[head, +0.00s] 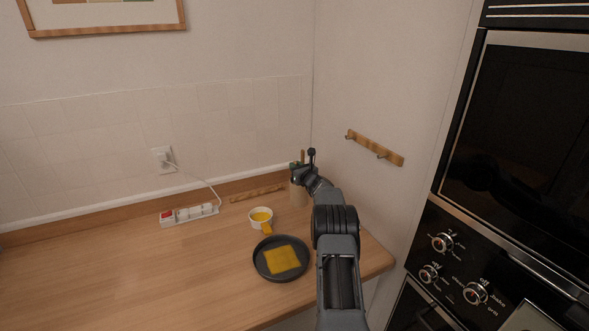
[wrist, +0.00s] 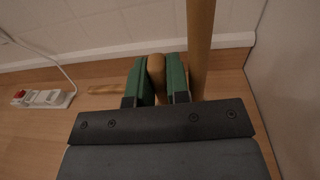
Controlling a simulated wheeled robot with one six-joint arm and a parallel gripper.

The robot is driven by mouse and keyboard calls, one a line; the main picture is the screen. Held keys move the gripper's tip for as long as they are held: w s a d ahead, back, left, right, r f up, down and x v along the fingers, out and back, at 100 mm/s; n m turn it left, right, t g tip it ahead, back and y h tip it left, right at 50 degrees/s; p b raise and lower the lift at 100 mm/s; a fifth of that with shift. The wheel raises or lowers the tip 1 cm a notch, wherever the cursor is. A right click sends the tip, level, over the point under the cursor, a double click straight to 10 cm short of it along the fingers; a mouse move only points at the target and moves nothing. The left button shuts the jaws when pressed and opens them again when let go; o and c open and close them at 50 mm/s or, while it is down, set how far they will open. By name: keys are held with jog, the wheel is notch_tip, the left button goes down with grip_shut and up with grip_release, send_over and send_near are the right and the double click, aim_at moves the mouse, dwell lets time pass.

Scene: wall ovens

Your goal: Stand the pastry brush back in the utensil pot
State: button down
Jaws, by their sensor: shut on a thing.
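My gripper (head: 297,166) is at the back right corner of the counter, above the utensil pot (head: 298,194). The pot is a beige cylinder, partly hidden by my arm. In the wrist view the green fingertips of my gripper (wrist: 157,82) are shut on a wooden handle (wrist: 156,70), which I take to be the pastry brush. Its lower end and bristles are hidden behind the gripper. A longer wooden rod (wrist: 200,45) stands just right of the fingers. I cannot tell whether the brush's lower end is inside the pot.
A power strip (head: 188,215) and a wooden stick (head: 257,193) lie near the wall. A peg rail (head: 374,148) and ovens (head: 520,130) are right. The left counter is clear.

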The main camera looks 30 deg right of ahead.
dwell(0.3)
jog(key=c, duration=1.1)
grip_release()
jog(key=shift+f+p, duration=0.1)
jog(key=shift+p, duration=0.4)
